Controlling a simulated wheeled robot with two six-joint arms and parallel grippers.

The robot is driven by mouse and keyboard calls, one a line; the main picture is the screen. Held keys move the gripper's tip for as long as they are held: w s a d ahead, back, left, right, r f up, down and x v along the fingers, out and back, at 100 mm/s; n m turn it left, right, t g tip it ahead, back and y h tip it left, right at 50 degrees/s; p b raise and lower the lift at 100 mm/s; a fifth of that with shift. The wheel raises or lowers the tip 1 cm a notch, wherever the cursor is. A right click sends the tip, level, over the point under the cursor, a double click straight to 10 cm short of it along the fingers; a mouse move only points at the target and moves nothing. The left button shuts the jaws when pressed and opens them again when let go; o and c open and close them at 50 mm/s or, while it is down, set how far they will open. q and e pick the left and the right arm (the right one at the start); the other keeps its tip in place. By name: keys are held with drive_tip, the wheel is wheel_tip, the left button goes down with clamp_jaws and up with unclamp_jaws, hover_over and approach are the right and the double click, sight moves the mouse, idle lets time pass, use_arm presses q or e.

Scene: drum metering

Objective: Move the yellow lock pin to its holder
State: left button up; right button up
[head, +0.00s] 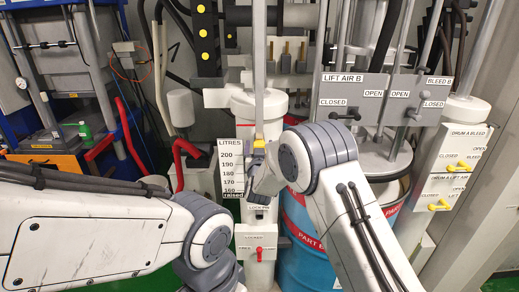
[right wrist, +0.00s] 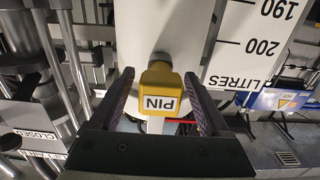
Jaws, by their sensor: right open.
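The yellow lock pin (right wrist: 160,92) has a block-shaped head labelled PIN. In the right wrist view it sits between the two fingers of my right gripper (right wrist: 158,80), in front of a white column. The fingers are open, with a gap visible on each side of the head. In the head view the pin (head: 259,143) shows as a small yellow patch above my right gripper (head: 258,170), beside the litres scale. A small lock pin label (head: 258,208) is on the column below; the holder itself is not clearly visible. My left gripper is not in view.
The litres scale (head: 230,168) stands just left of the column. A red lever (head: 259,254) is low on the column. A blue drum (head: 303,255) stands to the right, partly behind my right arm. The Lift Air B panel (head: 350,87) is at upper right.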

drive_tip(key=shift+b, duration=0.4)
idle(0.6)
clamp_jaws()
drive_tip(key=shift+s+b, duration=0.7)
drive_tip(key=shift+s, duration=2.25)
drive_tip(key=shift+s, duration=0.15)
drive_tip(key=shift+s+b, duration=0.65)
drive_tip(key=shift+s, duration=1.25)
